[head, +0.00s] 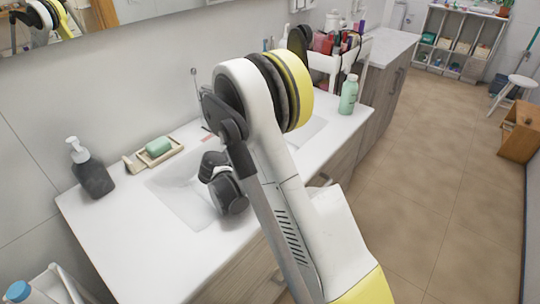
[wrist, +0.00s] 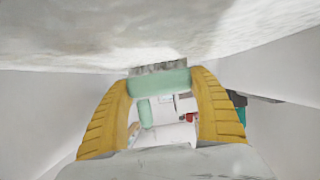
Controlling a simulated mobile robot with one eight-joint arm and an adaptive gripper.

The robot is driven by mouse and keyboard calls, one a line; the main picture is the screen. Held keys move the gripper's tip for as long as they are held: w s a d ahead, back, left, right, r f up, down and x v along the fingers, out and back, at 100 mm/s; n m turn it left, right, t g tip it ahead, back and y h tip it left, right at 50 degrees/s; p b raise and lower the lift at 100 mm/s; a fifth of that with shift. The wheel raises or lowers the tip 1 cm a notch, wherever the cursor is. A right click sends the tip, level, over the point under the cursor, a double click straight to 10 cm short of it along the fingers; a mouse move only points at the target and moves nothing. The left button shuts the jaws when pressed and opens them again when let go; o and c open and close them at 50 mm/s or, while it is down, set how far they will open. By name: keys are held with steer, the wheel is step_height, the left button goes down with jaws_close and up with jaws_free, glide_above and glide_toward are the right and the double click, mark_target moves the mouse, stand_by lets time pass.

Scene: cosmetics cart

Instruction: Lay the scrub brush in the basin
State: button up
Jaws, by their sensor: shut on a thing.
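In the wrist view my gripper (wrist: 160,84) has its two yellow fingers closed on a mint-green block with a grey, speckled edge, which looks like the scrub brush (wrist: 160,79). The brush lies across between the fingertips. In the head view the white basin (head: 178,198) is sunk in the counter, partly covered by my arm. My wrist is over the basin; my fingers and the brush are hidden there. Pale surfaces surround the gripper in the wrist view. I cannot tell whether the brush touches the basin.
A dark pump bottle (head: 91,170) and a tray (head: 175,157) with a green bar (head: 158,146) stand left of the basin on the white counter (head: 110,225). A green bottle (head: 348,95) stands right, near a cart of cosmetics (head: 322,62). The counter's front left is clear.

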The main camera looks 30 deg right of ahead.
steer(key=shift+r, duration=0.1)
steer(key=shift+f, duration=0.55)
steer(key=shift+s, duration=0.1)
steer(key=o, duration=1.2)
steer(key=shift+f, duration=0.15)
